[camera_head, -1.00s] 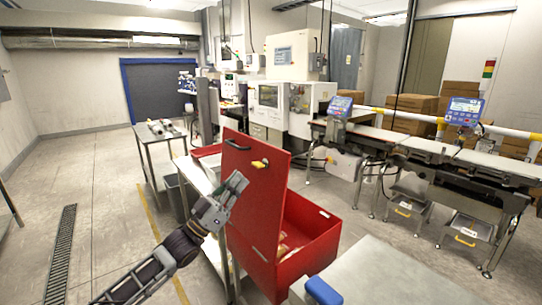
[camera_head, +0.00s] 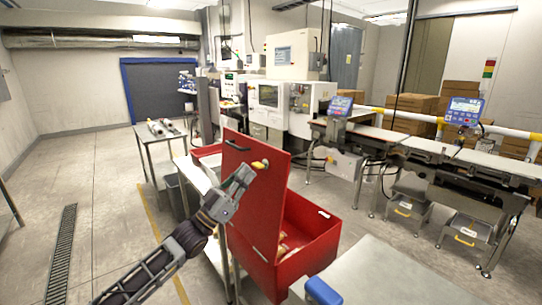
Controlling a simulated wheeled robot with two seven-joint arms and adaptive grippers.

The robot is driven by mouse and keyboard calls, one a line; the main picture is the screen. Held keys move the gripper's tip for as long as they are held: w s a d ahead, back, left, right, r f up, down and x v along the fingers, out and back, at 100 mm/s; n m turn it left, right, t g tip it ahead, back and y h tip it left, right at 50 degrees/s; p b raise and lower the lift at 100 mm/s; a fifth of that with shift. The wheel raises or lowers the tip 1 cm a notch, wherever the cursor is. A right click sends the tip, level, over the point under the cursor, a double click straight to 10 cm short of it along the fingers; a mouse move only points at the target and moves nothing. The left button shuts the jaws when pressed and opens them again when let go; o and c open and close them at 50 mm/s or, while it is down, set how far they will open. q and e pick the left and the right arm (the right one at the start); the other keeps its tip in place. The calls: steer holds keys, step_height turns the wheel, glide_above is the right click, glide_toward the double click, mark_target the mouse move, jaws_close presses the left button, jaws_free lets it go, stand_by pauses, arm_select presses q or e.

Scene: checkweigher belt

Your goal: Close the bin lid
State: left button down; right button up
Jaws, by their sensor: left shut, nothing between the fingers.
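The red bin (camera_head: 312,262) stands at the centre front with something tan inside. Its red lid (camera_head: 262,205) stands up, open, on the bin's left side, with a black handle (camera_head: 237,146) and a yellow latch (camera_head: 259,165) near its top. My left gripper (camera_head: 243,178) is shut and empty, in front of the left part of the lid's face. I cannot tell whether it touches the lid. My right gripper is not in view.
A grey table (camera_head: 385,275) with a blue-topped item (camera_head: 323,291) is at the front right of the bin. A metal bench (camera_head: 212,192) is behind the lid at left. The checkweigher conveyor (camera_head: 445,158) runs at right. The floor at left is open.

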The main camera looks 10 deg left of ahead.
arm_select(q)
steer(key=w+d+r+p, duration=0.2)
steer(key=w+d+r, duration=0.1)
steer(key=w+d, duration=0.2)
steer(key=shift+w+d+r, duration=0.3)
steer(key=shift+w+d, duration=0.1)
steer(key=shift+w, duration=0.8)
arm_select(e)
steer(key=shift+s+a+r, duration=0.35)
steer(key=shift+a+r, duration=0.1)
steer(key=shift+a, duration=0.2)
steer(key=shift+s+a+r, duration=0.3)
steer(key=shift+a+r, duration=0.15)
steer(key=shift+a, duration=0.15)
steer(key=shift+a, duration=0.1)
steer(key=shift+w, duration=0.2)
